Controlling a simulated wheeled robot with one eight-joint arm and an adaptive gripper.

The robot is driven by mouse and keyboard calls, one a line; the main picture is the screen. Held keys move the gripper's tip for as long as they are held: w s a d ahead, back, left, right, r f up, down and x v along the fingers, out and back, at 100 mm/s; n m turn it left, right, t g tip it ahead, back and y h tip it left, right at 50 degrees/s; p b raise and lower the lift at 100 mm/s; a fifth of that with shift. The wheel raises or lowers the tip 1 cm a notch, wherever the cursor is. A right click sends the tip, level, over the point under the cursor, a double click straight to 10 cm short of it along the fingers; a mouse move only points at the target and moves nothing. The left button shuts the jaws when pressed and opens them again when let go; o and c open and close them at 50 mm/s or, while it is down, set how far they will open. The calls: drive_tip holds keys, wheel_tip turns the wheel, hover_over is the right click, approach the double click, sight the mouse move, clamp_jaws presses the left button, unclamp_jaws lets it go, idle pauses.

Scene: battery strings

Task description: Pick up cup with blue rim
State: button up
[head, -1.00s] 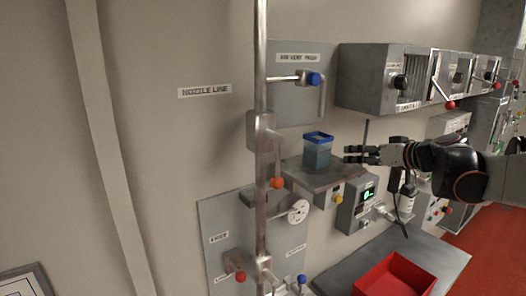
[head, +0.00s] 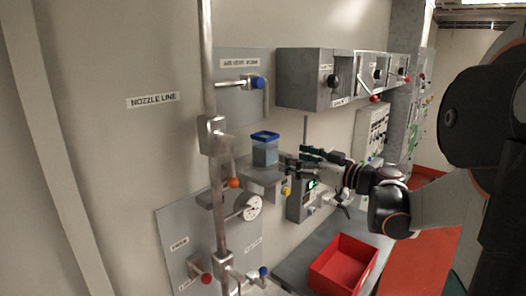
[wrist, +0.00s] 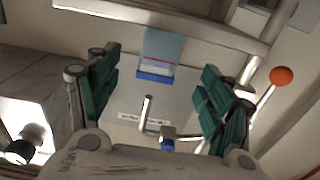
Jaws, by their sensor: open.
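The cup with the blue rim (head: 265,149) is a squarish blue-grey cup standing upright on a small grey shelf (head: 262,176) on the wall. In the wrist view the cup (wrist: 160,58) shows ahead, between the two fingers, with its blue rim toward the lower side of the picture. My gripper (head: 297,161) is just right of the cup in the head view, pointing at it. Its green-padded fingers (wrist: 158,95) are spread open with nothing between them. The cup appears apart from both fingers.
A vertical pipe (head: 213,150) with an orange-knobbed lever (head: 235,183) stands left of the shelf. A blue-knobbed valve (head: 257,83) is above the cup. Grey wall boxes (head: 314,80) are up right. A red bin (head: 343,265) lies below on a grey bench.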

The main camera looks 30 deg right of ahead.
sight(273, 153)
drive_tip(key=x, duration=0.6)
drive_tip(key=shift+w+p, duration=0.25)
drive_tip(key=shift+p, duration=0.1)
drive_tip(key=x, duration=0.2)
drive_tip(key=p+x, duration=0.1)
drive_tip(key=x, duration=0.2)
drive_tip(key=shift+a+f, duration=0.15)
drive_tip(key=shift+f, duration=0.1)
drive_tip(key=shift+s, duration=0.1)
drive_tip(key=shift+c, duration=0.3)
drive_tip(key=c, duration=1)
drive_tip(key=shift+c, duration=0.4)
drive_tip(key=shift+r, duration=0.1)
